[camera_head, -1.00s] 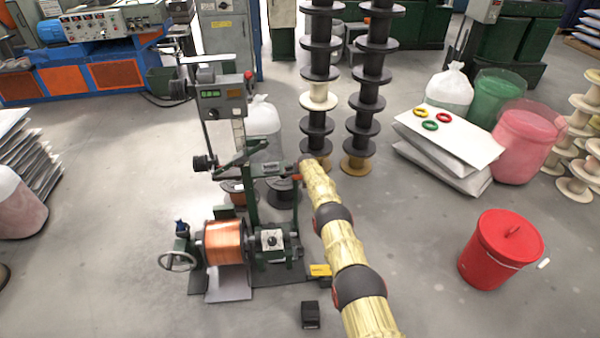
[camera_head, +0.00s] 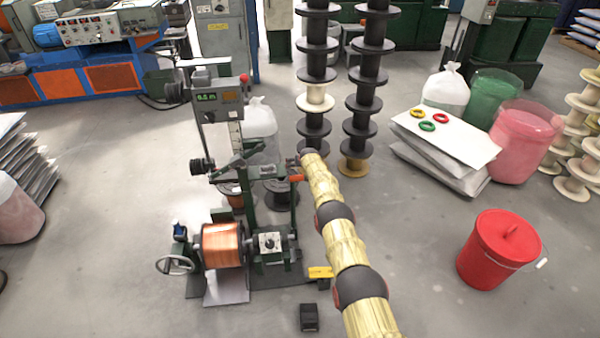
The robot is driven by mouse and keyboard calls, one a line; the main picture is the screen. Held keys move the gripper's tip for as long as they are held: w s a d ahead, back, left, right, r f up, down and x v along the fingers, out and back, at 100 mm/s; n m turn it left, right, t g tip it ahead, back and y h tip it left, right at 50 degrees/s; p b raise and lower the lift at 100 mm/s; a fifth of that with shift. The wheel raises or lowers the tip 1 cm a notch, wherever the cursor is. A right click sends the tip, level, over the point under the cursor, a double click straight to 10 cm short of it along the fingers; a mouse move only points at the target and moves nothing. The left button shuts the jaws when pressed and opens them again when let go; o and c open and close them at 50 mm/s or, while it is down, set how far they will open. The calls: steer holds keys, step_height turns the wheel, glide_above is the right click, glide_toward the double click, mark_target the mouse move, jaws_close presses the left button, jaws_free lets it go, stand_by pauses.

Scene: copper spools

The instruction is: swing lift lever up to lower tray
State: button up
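The winding machine stands left of centre, with a copper spool (camera_head: 222,245) low at its front. A pale grey tray plate (camera_head: 226,287) lies under and in front of the spool, near the floor. A short orange-red grip (camera_head: 296,178) shows at the right end of the machine's middle bar; it looks like the lift lever's handle, but I cannot be sure. My arm reaches from the bottom right up to the machine. My gripper (camera_head: 301,160) is at its far end, close to the orange-red grip. Its fingers are small and dark, so their opening and any contact are unclear.
A black pedal box (camera_head: 309,318) and a yellow tag (camera_head: 320,272) are near the machine's base. Tall stacks of black spools (camera_head: 316,75) stand behind my gripper. A red lidded bucket (camera_head: 498,248) stands at the right. Floor left of the machine is clear.

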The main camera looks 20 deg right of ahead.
steer(key=shift+s+a+f, duration=0.15)
steer(key=shift+a+f, duration=0.15)
steer(key=shift+f, duration=0.2)
steer(key=shift+s+a+f, duration=0.15)
steer(key=shift+a+f, duration=0.15)
steer(key=shift+f, duration=0.2)
steer(key=shift+a+f, duration=0.1)
steer(key=shift+a, duration=0.05)
steer(key=shift+s, duration=0.1)
